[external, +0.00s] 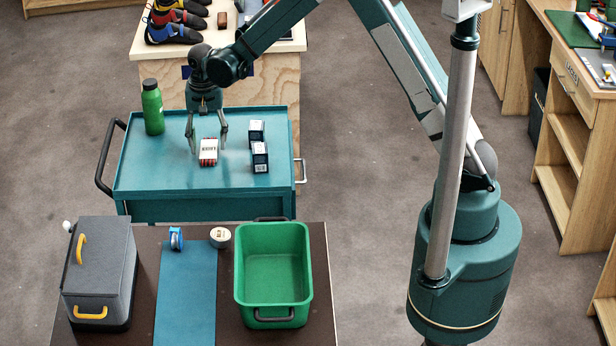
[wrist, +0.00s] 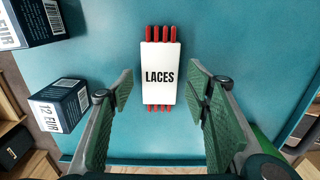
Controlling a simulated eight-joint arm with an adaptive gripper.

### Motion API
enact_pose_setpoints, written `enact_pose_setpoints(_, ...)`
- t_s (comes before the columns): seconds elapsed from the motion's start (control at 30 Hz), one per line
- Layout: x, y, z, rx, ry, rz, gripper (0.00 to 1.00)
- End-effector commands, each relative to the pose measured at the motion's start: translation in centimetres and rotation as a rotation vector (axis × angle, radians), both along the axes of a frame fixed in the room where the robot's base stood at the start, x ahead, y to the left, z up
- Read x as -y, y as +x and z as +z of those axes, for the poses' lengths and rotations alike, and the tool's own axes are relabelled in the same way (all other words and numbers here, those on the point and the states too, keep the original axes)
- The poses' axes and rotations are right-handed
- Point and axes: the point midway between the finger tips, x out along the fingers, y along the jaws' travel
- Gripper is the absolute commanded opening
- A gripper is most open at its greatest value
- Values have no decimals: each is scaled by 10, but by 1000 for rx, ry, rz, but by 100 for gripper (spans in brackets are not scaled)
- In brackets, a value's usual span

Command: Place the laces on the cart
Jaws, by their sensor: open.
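The laces (external: 208,152) are a small pack with a white band marked LACES and red ends. They lie on the top of the teal cart (external: 140,178). In the wrist view the laces (wrist: 160,70) lie flat, centred ahead of the fingers and touching neither. My gripper (external: 208,143) is open and empty, pointing down just above the laces. In the wrist view its two green-padded fingers (wrist: 160,90) stand wide apart, one on each side of the pack.
Two dark boxes with white labels, one (external: 257,132) behind the other (external: 260,157), stand right of the laces. A green bottle (external: 152,107) stands at the cart's back left. The front table holds a green bin (external: 308,262), a grey case (external: 97,265), and tape rolls (external: 220,238).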

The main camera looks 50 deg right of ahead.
Motion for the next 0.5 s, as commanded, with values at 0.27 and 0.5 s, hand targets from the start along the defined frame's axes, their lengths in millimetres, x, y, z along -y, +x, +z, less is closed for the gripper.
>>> enact_pose_setpoints(0.27,0,0,41,0,0,0,48)
enact_pose_setpoints(0.5,0,0,79,0,0,0,48)
